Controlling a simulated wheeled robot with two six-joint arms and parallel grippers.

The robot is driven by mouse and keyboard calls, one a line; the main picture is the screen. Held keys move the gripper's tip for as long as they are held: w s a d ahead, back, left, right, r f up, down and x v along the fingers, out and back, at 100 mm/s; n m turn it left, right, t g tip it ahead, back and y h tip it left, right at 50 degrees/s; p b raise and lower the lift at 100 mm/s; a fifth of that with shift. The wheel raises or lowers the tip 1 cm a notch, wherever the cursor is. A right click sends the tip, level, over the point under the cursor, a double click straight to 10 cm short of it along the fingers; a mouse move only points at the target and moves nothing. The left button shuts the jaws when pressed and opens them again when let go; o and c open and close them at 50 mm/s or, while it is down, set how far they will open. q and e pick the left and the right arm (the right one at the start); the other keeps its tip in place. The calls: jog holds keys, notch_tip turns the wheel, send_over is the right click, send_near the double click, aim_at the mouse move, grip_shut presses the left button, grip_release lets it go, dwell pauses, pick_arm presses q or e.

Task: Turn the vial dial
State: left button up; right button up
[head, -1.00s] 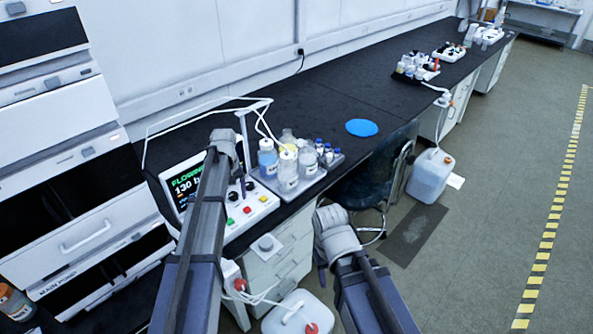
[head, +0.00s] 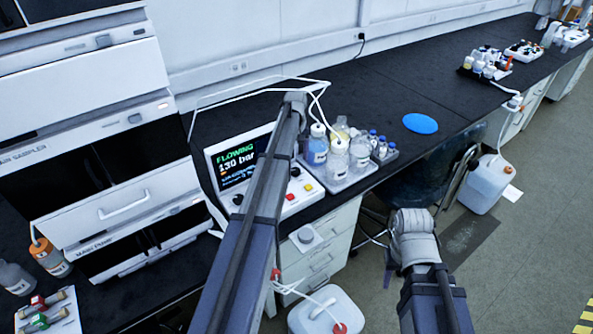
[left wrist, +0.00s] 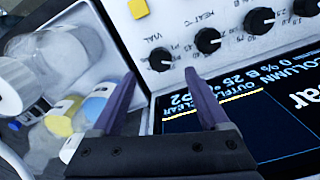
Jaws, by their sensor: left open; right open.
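The black vial dial (left wrist: 160,58), marked VIAL, sits on the white instrument panel in the left wrist view. My left gripper (left wrist: 160,76) is open, its two dark fingers spread toward the panel. The dial shows between and just past the fingertips; I cannot tell whether they touch it. In the head view my left arm reaches over the instrument (head: 238,160) and hides part of its panel. The left fingers are not clear there. My right arm ends to the right of the bench edge, and its gripper fingers are hidden.
Beside the vial dial are the heat dial (left wrist: 208,40) and other dials. A yellow button (left wrist: 138,9) lies above it. A tray of bottles (head: 345,180) stands close right of the instrument. The instrument tower (head: 100,140) is at left. A blue disc (head: 420,123) lies on the bench.

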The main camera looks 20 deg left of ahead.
aim_at(296, 170)
pick_arm(q)
notch_tip(296, 170, down, 6)
jog(key=b, duration=0.5)
jog(key=shift+r, duration=0.1)
grip_shut()
dwell(0.4)
